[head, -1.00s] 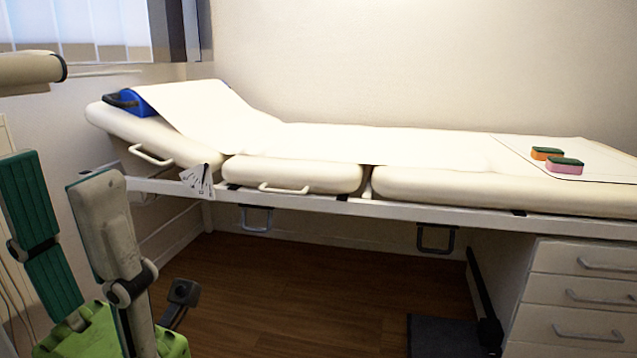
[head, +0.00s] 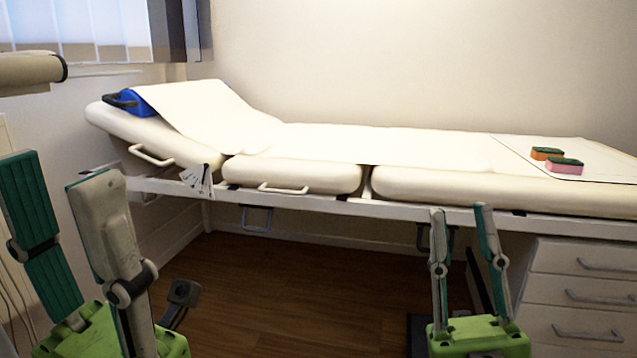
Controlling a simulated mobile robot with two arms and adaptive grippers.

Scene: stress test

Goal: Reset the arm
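My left gripper (head: 62,170) is large at the lower left of the head view, close to the camera. Its two fingers with green pads stand upright and wide apart, with nothing between them. My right gripper (head: 460,210) stands at the lower right, in front of the couch frame and left of the drawers. Its two fingers point up and are apart, with nothing between them. Most of both arms is outside the picture.
A cream examination couch (head: 292,178) spans the back, its head end raised. Two sponges, one orange (head: 546,154) and one pink (head: 564,167), lie on its right part. White drawers (head: 580,290) stand at the lower right.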

